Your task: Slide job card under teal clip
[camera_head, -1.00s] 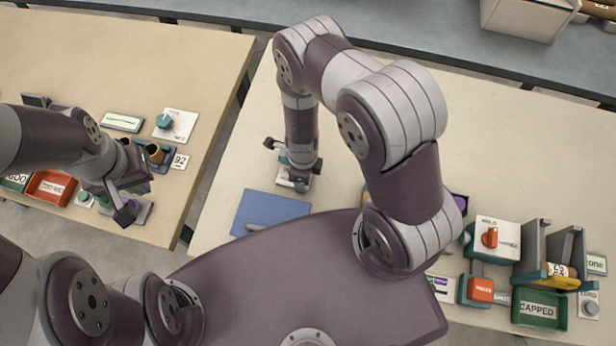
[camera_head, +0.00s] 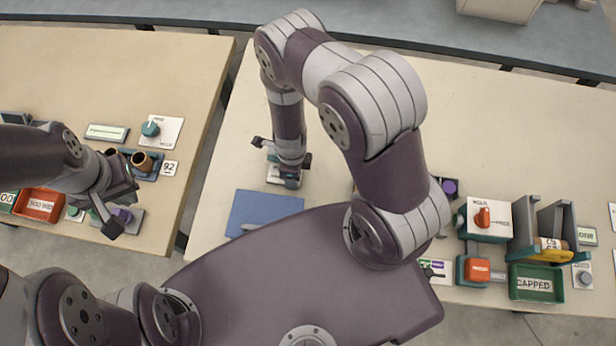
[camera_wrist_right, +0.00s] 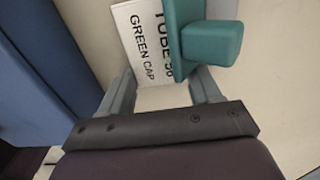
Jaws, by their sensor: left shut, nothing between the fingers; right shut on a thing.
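The white job card (camera_wrist_right: 146,45), printed "TUBE 36" and "GREEN CAP", lies flat on the table in the right wrist view. My right gripper (camera_wrist_right: 162,92) is shut on the card, with a finger at each side of its near end. The teal clip (camera_wrist_right: 205,45) lies over the card's right side and hides part of the print. In the head view my right gripper (camera_head: 286,178) points down at the table beside the blue pad, and its wrist hides most of the clip. My left gripper (camera_head: 112,212) is shut and empty above the left table's front edge.
Right of my arm stand a box with a red knob (camera_head: 483,217), a red block (camera_head: 478,269) and a green "CAPPED" tray (camera_head: 536,283). A red tray (camera_head: 40,205) is on the left table. The right table's back is clear.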

